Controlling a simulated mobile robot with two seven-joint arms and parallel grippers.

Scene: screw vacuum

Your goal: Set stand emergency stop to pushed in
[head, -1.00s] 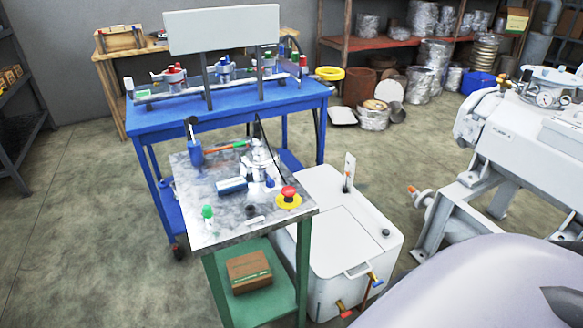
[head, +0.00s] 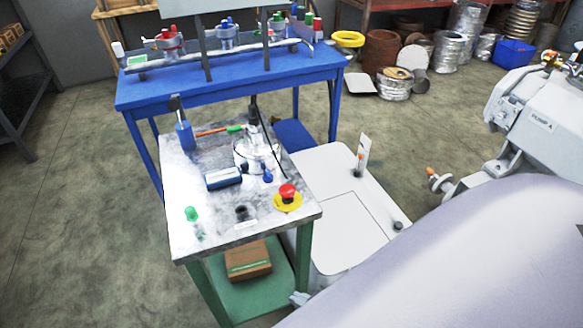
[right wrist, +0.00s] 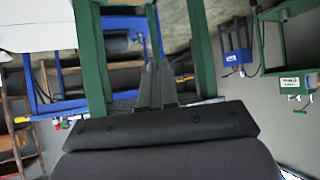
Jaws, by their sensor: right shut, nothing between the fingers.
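The stand's emergency stop (head: 288,194) is a red mushroom button on a yellow round base, at the right front of the metal-topped stand (head: 255,225) in the head view. I cannot tell from here whether the button is pushed in. My right gripper (right wrist: 155,68) shows in the right wrist view with its dark fingers together and empty. Green legs (right wrist: 90,50) stand beyond the fingers in that view, and the button is not seen there. In the head view, a large pale part of my own body covers the lower right. My left gripper is not in view.
A blue device (head: 224,178), a green-capped part (head: 192,214) and a metal fitting (head: 256,152) sit on the stand. A blue workbench (head: 225,88) is behind. Floor at the left is clear.

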